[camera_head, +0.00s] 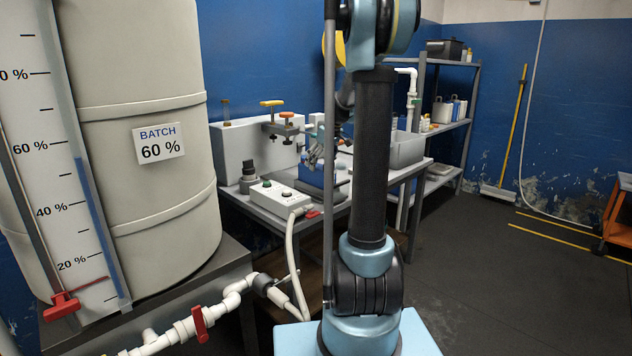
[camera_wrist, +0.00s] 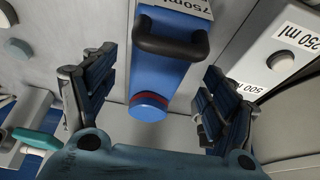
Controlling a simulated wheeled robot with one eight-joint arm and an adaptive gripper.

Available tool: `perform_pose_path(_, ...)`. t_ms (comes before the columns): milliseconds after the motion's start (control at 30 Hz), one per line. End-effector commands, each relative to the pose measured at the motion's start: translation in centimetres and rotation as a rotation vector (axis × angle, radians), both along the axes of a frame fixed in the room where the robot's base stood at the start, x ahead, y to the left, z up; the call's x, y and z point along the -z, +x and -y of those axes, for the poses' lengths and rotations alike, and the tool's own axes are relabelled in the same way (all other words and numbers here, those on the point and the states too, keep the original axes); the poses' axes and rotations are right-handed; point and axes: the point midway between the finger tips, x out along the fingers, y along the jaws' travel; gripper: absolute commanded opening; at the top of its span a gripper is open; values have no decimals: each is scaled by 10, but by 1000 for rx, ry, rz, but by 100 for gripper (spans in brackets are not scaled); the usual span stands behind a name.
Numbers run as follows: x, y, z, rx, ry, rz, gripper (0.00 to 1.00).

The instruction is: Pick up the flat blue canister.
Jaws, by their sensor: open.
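The flat blue canister (camera_wrist: 158,77) lies in the middle of the wrist view. It has a black handle (camera_wrist: 170,45), a blue cap with a dark red ring (camera_wrist: 149,106) and a white label reading 750 ml. My gripper (camera_wrist: 157,92) is open, with one finger to the left of the canister and one to the right. Gaps show between both fingers and the canister in this view. In the head view my gripper (camera_head: 317,153) is above the workbench, and a blue body (camera_head: 312,175), likely the canister, shows just below it, partly hidden by my arm.
On the workbench are a white control box (camera_head: 280,198), a dark fitting (camera_head: 249,178) and a grey basin (camera_head: 403,150). A large tank (camera_head: 140,70) stands left.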

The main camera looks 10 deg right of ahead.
Motion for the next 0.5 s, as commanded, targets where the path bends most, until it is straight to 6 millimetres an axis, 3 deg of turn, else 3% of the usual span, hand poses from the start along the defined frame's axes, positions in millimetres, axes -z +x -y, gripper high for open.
perform_pose_path(500, 46, 19, -12, 0, 0, 0, 78)
